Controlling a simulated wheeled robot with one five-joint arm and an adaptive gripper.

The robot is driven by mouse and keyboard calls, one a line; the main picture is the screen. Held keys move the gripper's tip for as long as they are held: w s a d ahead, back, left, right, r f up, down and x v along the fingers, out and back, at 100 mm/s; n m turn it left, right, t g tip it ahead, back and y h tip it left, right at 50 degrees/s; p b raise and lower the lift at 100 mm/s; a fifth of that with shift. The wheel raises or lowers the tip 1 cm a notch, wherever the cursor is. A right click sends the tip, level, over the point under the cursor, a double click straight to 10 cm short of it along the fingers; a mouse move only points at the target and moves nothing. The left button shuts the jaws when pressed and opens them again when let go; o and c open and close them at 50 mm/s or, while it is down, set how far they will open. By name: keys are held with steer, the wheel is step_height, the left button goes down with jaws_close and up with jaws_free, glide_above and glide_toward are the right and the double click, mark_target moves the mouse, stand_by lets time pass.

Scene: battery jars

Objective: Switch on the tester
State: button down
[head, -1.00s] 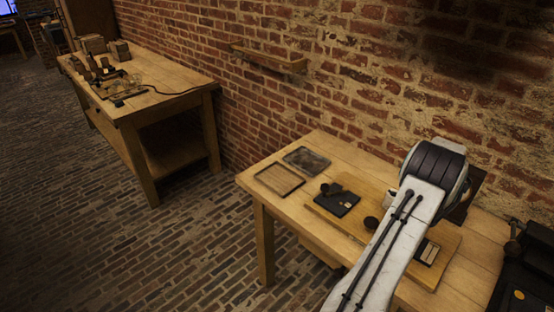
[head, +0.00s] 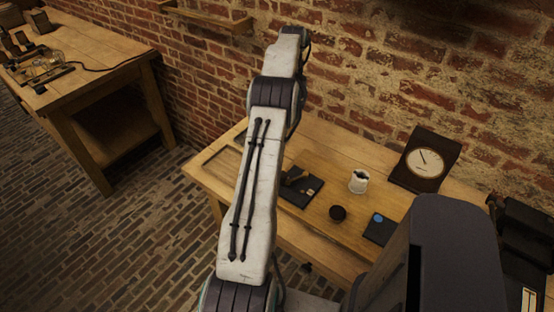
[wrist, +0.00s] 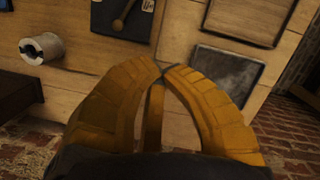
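A black switch block (head: 300,187) with a lever lies on the near workbench, right of my arm in the head view. It also shows at the top of the wrist view (wrist: 122,18), with a pale label. A dial gauge (head: 425,163) in a dark wooden case stands at the back right of the bench. I cannot tell which parts make up the tester. My gripper's yellow fingers (wrist: 163,68) meet at their tips with nothing between them. The gripper is apart from the switch block in the wrist view and hidden in the head view.
Two flat trays (wrist: 225,75) (wrist: 245,16) lie beside the switch block. A brick wall (head: 420,60) backs the bench.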

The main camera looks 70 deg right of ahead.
steer(key=shift+a+y, duration=0.3)
steer(key=shift+a, duration=0.15)
steer(key=b+x, duration=0.1)
steer(key=x, duration=0.8)
steer(key=shift+s+a+f, duration=0.1)
steer(key=shift+a+f, duration=0.05)
steer(key=shift+f, duration=0.15)
steer(key=shift+a+f, duration=0.15)
steer(key=shift+a, duration=0.1)
steer(key=shift+s+a+f, duration=0.1)
steer(key=shift+s+a, duration=0.05)
steer(key=shift+a, duration=0.7)
steer(key=shift+s+a, duration=0.15)
steer(key=shift+a, duration=0.65)
